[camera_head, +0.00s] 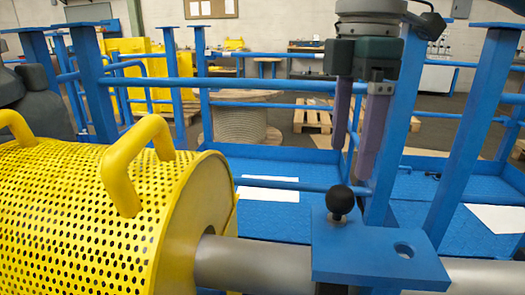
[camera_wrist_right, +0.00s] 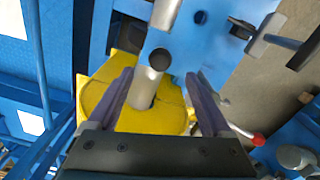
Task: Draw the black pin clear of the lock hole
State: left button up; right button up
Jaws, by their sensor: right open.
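The black pin (camera_head: 340,201) shows as a round black knob on a short stem, upright on a blue plate (camera_head: 372,262). Its lower part is hidden, so I cannot tell how deep it sits. The hole under it is covered. A second, empty round hole (camera_head: 404,250) is to its right in the plate. My right gripper (camera_head: 352,163) is open, with purple-grey fingers pointing down above the knob, not touching it. In the right wrist view the knob (camera_wrist_right: 160,59) shows between the fingertips (camera_wrist_right: 160,76), beyond them. My left gripper is not in view.
A yellow perforated guard (camera_head: 90,215) with handles fills the left, and a grey shaft (camera_head: 255,265) runs from it under the plate. Blue posts and rails (camera_head: 390,120) stand close behind the right gripper. A red-knobbed lever (camera_wrist_right: 258,140) shows in the wrist view.

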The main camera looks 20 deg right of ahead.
aim_at(343, 188)
notch_tip(343, 188, down, 9)
jog(key=shift+f+b, duration=0.15)
jog(key=shift+b, duration=0.4)
grip_shut()
dwell(0.5)
